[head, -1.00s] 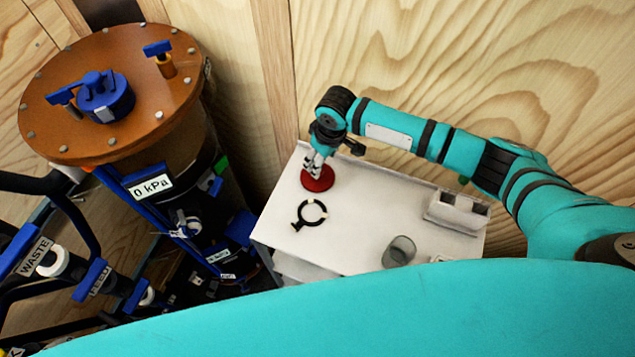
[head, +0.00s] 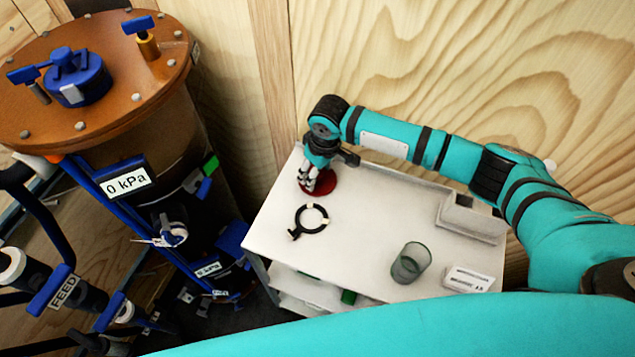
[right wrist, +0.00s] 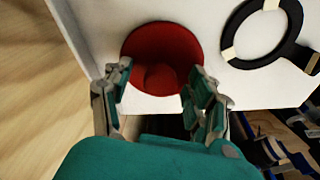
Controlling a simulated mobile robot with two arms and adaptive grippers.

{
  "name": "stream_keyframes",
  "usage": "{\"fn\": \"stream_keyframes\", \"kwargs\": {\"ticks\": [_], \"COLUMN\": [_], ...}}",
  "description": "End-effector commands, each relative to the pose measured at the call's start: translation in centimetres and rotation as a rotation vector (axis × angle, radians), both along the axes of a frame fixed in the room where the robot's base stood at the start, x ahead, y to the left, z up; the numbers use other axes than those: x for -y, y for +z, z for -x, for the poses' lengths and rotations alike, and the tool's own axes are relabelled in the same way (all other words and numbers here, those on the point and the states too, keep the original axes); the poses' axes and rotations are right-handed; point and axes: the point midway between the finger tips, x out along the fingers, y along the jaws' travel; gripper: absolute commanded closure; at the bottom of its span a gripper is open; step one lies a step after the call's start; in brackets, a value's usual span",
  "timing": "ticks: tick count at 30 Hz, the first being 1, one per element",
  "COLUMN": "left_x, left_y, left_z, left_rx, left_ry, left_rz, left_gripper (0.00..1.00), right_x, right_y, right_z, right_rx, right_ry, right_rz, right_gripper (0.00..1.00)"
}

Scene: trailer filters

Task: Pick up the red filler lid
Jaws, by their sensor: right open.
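The red filler lid (head: 321,182) is a round red disc lying on the white cart top, near its back left corner. In the right wrist view the lid (right wrist: 162,50) shows a raised round knob at its middle. My right gripper (head: 309,186) is over the lid's left part in the head view and hides some of it. In the right wrist view my right gripper (right wrist: 155,88) is open, with its fingers at either side of the lid's near part and the knob between them. Whether the fingers touch the lid cannot be told. My left gripper is not in view.
A black ring clamp (head: 312,218) lies in front of the lid. A glass cup (head: 410,262), a white holder (head: 470,220) and a white labelled box (head: 468,279) stand farther right on the cart (head: 365,220). A large brown-topped vessel (head: 120,85) stands left. A wooden wall is behind.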

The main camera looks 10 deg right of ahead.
Motion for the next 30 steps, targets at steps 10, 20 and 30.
{"fn": "stream_keyframes", "kwargs": {"ticks": [10,20,30], "left_x": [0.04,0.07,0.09], "left_y": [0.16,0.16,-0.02], "left_z": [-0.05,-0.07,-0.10], "left_rx": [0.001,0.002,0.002], "left_ry": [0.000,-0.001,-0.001], "left_rz": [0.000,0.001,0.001], "left_gripper": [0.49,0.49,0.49], "right_x": [0.02,0.02,-0.01], "right_y": [0.15,0.15,0.81], "right_z": [0.00,0.00,-0.08], "right_rx": [0.000,0.000,0.002], "right_ry": [0.000,0.000,-0.001], "right_rz": [0.000,0.000,-0.002], "right_gripper": [0.66,1.00,1.00]}}
